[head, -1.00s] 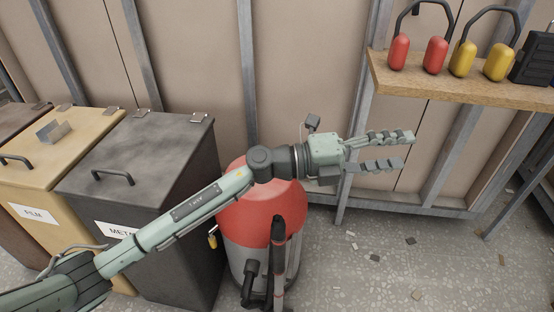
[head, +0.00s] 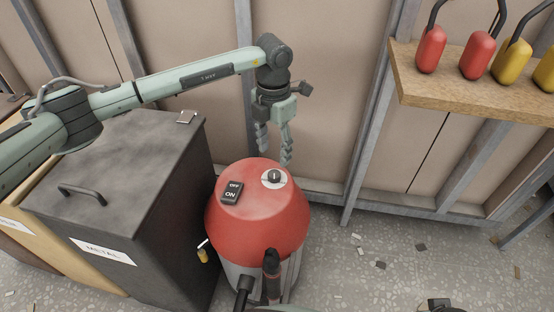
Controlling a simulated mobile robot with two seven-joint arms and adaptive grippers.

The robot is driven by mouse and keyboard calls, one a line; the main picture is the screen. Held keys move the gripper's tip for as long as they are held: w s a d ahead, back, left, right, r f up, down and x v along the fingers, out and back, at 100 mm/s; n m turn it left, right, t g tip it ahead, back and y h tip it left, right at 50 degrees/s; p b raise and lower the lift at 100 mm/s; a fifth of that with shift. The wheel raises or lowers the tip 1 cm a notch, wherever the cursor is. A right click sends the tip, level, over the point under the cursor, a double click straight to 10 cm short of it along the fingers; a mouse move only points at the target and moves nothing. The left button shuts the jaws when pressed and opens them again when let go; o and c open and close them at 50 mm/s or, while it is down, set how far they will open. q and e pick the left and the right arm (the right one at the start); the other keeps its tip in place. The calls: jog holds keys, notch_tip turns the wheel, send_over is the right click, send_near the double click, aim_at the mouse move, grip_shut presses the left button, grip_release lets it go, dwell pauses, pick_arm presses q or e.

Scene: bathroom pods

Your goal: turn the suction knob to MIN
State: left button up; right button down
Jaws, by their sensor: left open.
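The suction knob (head: 274,176) is a small dark knob on a pale round plate, on top of a red-domed vacuum (head: 258,218) with a grey body. Its MIN and MAX marks are too small to read. My left gripper (head: 274,157) points down with its fingers apart, just above and behind the knob. It holds nothing, and I cannot tell whether a fingertip touches the dome.
A black OFF/ON switch (head: 231,192) is on the dome left of the knob. A dark METAL bin (head: 120,185) stands close on the left. Littered floor (head: 400,260) lies open at right.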

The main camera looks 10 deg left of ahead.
aim_at(274, 173)
pick_arm(q)
jog(key=f, duration=0.6)
jog(key=shift+s+f, duration=0.1)
jog(key=shift+s, duration=0.1)
jog(key=shift+f, duration=0.45)
pick_arm(e)
jog(key=shift+s+a+f, duration=0.25)
jog(key=shift+s+f, duration=0.4)
jog(key=shift+s, duration=0.05)
pick_arm(q)
jog(key=shift+c, duration=0.4)
pick_arm(e)
jog(key=shift+w, duration=0.1)
pick_arm(q)
jog(key=c, duration=0.7)
grip_shut()
pick_arm(e)
jog(key=shift+w+d+r, duration=0.1)
jog(key=shift+d+r, duration=0.05)
jog(key=shift+d, duration=0.1)
